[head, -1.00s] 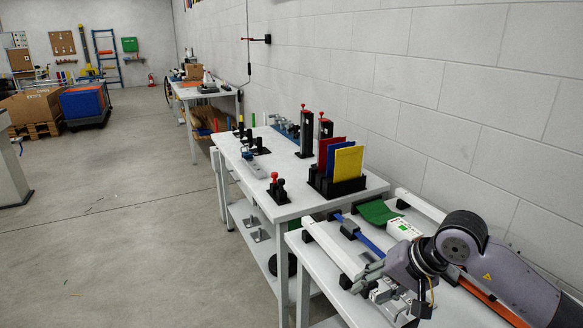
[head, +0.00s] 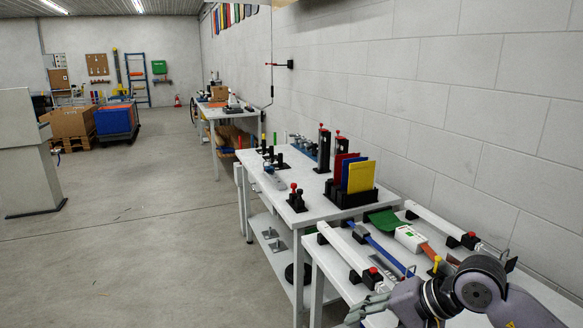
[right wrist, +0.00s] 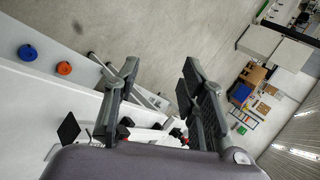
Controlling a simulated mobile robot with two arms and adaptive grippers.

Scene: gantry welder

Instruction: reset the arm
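My right arm is at the bottom right of the head view, over the near edge of the front white bench (head: 318,262). Its gripper (head: 366,306) points left, low at the bench edge. In the right wrist view my right gripper (right wrist: 160,66) has its two dark fingers spread apart with nothing between them. My left gripper is in neither view.
The bench carries a green cloth (head: 384,221), a white box (head: 409,238) and rails with red buttons. Behind it, a white table (head: 318,205) holds red, blue and yellow panels (head: 361,176). A block wall stands right; open floor (head: 150,240) lies left.

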